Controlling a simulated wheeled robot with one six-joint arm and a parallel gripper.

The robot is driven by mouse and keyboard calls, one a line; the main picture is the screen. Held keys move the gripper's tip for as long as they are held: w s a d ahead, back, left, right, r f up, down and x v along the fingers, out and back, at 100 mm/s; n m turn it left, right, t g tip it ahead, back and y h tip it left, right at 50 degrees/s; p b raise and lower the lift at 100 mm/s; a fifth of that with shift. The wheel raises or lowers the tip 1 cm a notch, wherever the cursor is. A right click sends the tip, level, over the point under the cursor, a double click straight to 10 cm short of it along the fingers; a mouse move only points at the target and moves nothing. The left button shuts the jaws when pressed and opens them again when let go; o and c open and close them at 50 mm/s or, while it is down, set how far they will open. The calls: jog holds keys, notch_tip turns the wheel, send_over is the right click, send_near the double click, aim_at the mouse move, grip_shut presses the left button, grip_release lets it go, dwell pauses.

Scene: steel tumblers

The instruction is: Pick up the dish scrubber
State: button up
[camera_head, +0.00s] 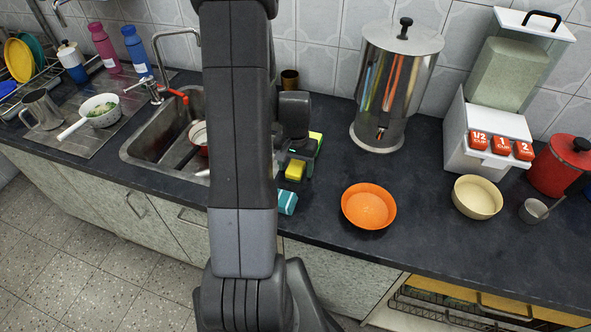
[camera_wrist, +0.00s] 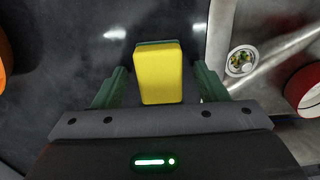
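A yellow block with a green edge, which looks like the dish scrubber (camera_wrist: 160,75), stands between the two green fingers of my gripper (camera_wrist: 160,88) in the wrist view. Dark gaps show on both sides of it, so the fingers are open and not touching it. In the head view, a small yellow block (camera_head: 295,170) shows just below my gripper (camera_head: 301,151), which is partly hidden by my arm. I cannot tell the height between my fingers and the counter.
A teal and white block (camera_head: 287,203) lies near the counter's front edge. An orange bowl (camera_head: 368,206) stands to the right, with a steel dispenser (camera_head: 392,85) behind it. The sink (camera_head: 160,148) is to the left. Dark counter is bare around the orange bowl.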

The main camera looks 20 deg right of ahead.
aim_at(296, 167)
jog(key=c, duration=1)
notch_tip(296, 167, up, 10)
